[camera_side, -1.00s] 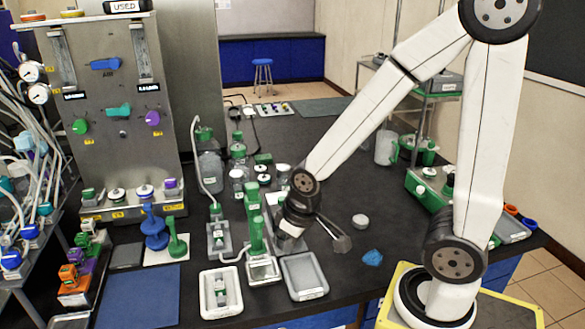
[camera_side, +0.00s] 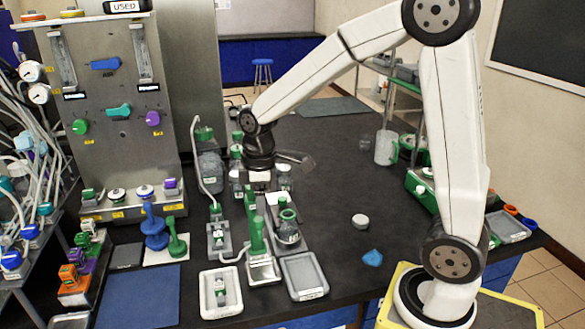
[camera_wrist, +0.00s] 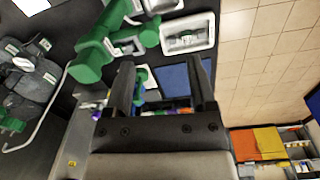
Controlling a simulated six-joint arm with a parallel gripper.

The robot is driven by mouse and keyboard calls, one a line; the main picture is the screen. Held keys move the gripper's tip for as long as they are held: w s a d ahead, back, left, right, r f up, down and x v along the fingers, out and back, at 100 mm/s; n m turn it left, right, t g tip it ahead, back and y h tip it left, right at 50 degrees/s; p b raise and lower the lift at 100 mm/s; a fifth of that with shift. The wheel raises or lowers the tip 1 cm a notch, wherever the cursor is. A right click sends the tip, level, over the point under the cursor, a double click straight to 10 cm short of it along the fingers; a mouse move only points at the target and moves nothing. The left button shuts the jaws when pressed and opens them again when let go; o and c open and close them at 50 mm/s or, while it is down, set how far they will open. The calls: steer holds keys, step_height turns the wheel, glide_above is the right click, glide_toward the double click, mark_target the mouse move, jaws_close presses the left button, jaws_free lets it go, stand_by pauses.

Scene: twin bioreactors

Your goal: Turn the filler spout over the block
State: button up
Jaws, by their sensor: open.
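The green filler (camera_side: 255,232), with a tall upright part, stands on a pale base (camera_side: 263,270) near the front middle of the bench. Its spout direction is hard to make out. To its right, a round flask (camera_side: 289,232) with a green collar sits on a grey block or tray (camera_side: 298,247). In the wrist view, green filler parts (camera_wrist: 92,62) show left of my fingers. My gripper (camera_wrist: 163,78) is open with nothing between its fingers. In the side view my wrist is behind and above the filler, apart from it; the fingertips are not clear there.
Bottles (camera_side: 210,165) with green caps stand behind the filler. A white tray (camera_side: 220,292) and a grey tray (camera_side: 304,276) lie at the front. A blue mat (camera_side: 138,296) lies left. A white puck (camera_side: 360,221) and blue piece (camera_side: 372,257) lie right, with bare bench around them.

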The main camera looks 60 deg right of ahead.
mark_target(258, 219)
steer(key=shift+w+d+r+n, duration=0.45)
steer(key=shift+w+r+n, duration=0.3)
steer(key=shift+w+n, duration=0.05)
steer(key=shift+f, duration=0.1)
steer(key=shift+f, duration=3.85)
jaws_close()
steer(key=shift+r, duration=0.1)
